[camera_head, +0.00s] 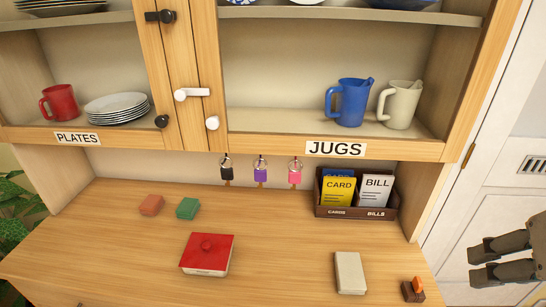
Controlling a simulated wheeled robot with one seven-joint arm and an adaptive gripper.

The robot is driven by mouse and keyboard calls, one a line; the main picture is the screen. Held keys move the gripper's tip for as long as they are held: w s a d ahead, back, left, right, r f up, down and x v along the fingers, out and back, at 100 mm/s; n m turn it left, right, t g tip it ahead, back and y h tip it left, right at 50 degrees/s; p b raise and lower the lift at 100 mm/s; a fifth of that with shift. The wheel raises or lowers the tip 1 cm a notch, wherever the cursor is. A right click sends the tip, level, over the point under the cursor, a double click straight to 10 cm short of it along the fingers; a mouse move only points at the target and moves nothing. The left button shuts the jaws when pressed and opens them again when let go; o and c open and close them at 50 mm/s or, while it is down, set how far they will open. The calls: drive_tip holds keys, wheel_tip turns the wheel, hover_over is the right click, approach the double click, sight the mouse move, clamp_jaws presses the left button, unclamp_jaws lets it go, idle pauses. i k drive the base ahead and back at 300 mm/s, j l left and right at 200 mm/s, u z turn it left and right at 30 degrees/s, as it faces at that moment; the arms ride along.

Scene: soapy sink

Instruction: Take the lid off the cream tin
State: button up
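The cream tin (206,272) stands on the wooden counter, left of centre and near the front. Its red lid (222,254) sits on top with a small red knob in the middle, and only a cream strip of the tin's front side shows below it. My gripper (470,266) is at the far right edge, well away from the tin and past the counter's right side. Its two dark fingers point left, apart, with nothing between them.
A beige block (350,272) and a small brown item with an orange top (413,289) lie at the right. Red (151,205) and green (187,208) blocks lie behind the tin. A card and bill holder (357,212) stands at the back right. Shelves (270,120) overhang the back.

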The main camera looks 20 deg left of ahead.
sight(210, 251)
drive_tip(key=u, duration=1.35)
